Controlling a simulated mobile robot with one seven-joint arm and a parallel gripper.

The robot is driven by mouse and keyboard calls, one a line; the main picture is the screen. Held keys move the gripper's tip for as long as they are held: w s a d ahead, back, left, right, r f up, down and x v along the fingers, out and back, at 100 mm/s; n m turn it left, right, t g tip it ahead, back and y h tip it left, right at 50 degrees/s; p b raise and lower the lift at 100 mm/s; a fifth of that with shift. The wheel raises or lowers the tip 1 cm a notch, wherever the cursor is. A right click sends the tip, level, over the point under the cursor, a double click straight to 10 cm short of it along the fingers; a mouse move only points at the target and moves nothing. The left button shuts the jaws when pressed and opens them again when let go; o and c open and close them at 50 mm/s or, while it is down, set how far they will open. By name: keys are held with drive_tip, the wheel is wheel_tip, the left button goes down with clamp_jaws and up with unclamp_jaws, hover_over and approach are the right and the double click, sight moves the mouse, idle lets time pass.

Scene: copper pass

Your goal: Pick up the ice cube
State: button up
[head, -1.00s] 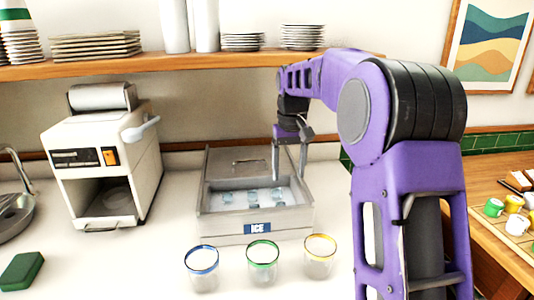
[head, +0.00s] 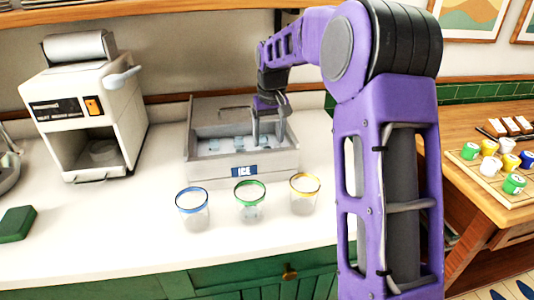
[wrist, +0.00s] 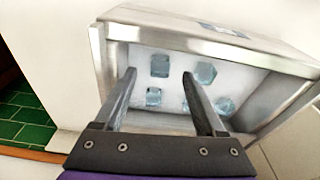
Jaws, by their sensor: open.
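Several pale blue ice cubes lie on the white floor of a metal ice bin (head: 200,172) with a blue ICE label. In the wrist view the cubes show in two rows, among them one ice cube (wrist: 160,66) at the upper left and another ice cube (wrist: 153,97) below it, both between the fingers in the picture. A further ice cube (wrist: 206,72) is near the right finger. My gripper (head: 268,140) is over the right part of the bin, pointing down. In the wrist view my gripper (wrist: 160,75) is open and holds nothing.
Three glasses with blue (head: 192,212), green (head: 250,205) and yellow (head: 305,198) rims stand in front of the bin. A white machine (head: 85,110) stands to its left. The bin's metal walls surround the cubes. The counter front has free room.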

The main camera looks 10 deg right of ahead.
drive_tip(key=f, duration=0.2)
drive_tip(key=w+f, duration=0.1)
drive_tip(key=f, duration=0.1)
drive_tip(key=shift+w+a+f, duration=0.1)
drive_tip(key=shift+w+f, duration=0.05)
drive_tip(key=shift+w, duration=0.05)
clamp_jaws()
